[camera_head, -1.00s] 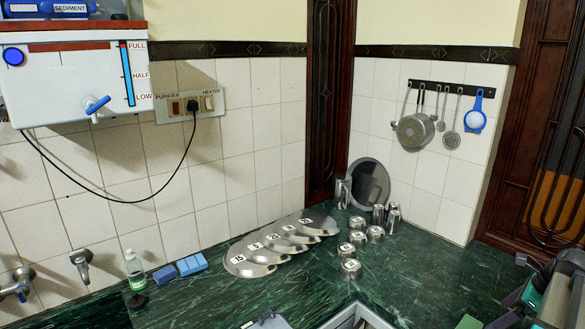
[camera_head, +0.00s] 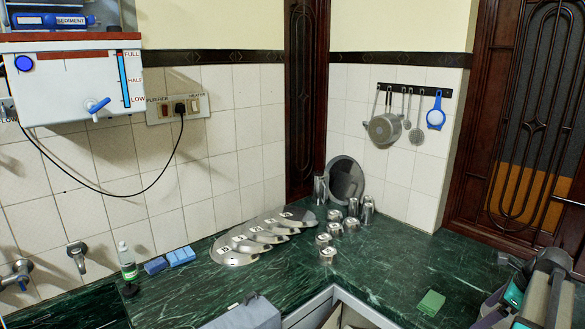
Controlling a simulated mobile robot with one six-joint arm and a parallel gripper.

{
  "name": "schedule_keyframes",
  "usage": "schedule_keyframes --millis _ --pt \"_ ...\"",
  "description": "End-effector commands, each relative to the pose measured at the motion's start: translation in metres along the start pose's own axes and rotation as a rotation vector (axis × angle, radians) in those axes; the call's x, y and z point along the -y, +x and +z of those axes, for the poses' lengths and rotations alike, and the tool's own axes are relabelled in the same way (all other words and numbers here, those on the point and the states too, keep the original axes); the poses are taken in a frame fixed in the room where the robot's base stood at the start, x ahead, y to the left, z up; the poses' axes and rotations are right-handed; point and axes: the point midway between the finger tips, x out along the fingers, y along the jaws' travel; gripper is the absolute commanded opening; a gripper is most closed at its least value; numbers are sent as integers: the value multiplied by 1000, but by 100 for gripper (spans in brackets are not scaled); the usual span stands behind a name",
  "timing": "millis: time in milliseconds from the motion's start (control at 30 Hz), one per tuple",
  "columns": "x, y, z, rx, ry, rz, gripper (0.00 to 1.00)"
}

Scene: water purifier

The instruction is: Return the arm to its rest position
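Part of my arm (camera_head: 550,285) shows in the lower right corner of the head view, as dark grey links with teal-green pieces. It is cut off by the picture's right and bottom edges. I can make out no gripper fingers, so whether the gripper is open or holds something is not shown.
A dark green marble counter (camera_head: 380,260) fills the lower half. A green pad (camera_head: 431,303) lies near my arm. Steel cups (camera_head: 352,207), plates (camera_head: 232,257), a bottle (camera_head: 127,262) and blue blocks (camera_head: 180,256) stand further back. A white purifier (camera_head: 75,85) hangs at upper left.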

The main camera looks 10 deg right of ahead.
Motion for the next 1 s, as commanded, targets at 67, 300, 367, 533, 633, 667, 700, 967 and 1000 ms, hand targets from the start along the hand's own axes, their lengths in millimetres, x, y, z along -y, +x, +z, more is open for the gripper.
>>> schedule_keyframes --millis 67,300,367,533,633,667,700,967,1000 --pt "0 0 0 0 0 0 96" --pt "-10 19 16 -13 -82 14 96" --pt "-13 25 21 -17 -109 18 96" --pt "-22 42 35 -28 -193 31 96" --pt "-30 55 44 -37 -257 41 96" --pt "-32 59 47 -40 -276 44 96" --pt "-36 66 52 -45 -310 49 96" --pt "-78 123 92 -80 -613 99 96" --pt "-85 133 98 -86 -667 109 96"
